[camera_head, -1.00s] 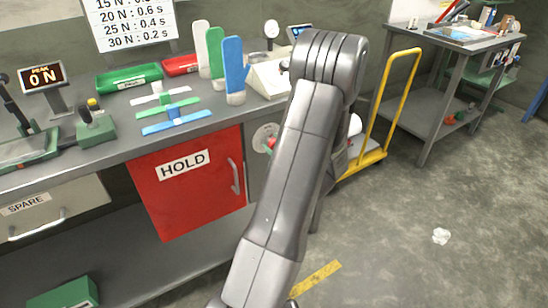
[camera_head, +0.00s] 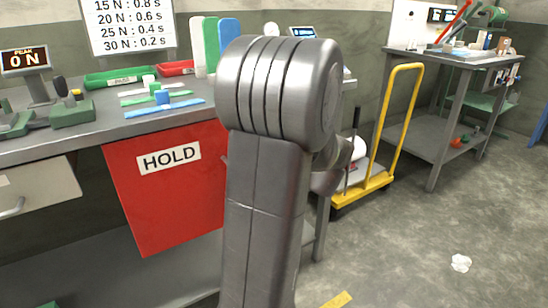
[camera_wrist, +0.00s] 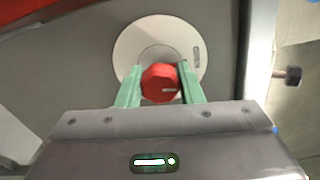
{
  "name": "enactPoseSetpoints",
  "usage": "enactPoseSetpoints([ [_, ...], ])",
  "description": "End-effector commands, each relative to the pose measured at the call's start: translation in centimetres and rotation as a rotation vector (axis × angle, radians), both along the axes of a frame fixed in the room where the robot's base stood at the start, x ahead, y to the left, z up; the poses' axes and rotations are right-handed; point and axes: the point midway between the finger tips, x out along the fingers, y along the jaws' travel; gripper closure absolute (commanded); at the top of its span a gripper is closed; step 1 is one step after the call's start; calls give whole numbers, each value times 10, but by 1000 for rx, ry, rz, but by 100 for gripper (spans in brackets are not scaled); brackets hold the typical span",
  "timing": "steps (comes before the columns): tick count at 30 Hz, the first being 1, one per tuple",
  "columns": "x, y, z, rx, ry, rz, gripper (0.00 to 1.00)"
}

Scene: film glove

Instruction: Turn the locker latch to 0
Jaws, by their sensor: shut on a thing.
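The locker latch shows in the wrist view as a red faceted knob (camera_wrist: 161,83) in front of a round pale dial plate (camera_wrist: 130,47) on a grey panel. A small dark mark sits at the plate's right side; its number cannot be read. My gripper (camera_wrist: 160,88) has its green fingers on the left and right of the red knob and is shut on it. In the head view my arm hides the latch, the dial and my gripper.
A red door marked HOLD (camera_head: 165,190) is left of my arm, below the workbench (camera_head: 60,140). A yellow-handled cart (camera_head: 400,120) stands to the right, near a grey table (camera_head: 440,110). A crumpled white scrap (camera_head: 461,262) lies on otherwise open floor.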

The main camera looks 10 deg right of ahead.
Motion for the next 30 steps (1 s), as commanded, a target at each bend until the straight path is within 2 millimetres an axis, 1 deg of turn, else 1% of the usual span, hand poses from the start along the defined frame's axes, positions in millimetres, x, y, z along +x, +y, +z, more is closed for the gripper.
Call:
enactPoseSetpoints([
  [1, 0, 1, -7, -28, -11, 2, 89],
  [10, 0, 1, -4, -136, -48, 1, 89],
  [27, 0, 1, -1, -165, -57, 2, 89],
  [28, 0, 1, -1, -165, -57, 2, 64],
  [30, 0, 1, -1, -164, -57, 2, 51],
])
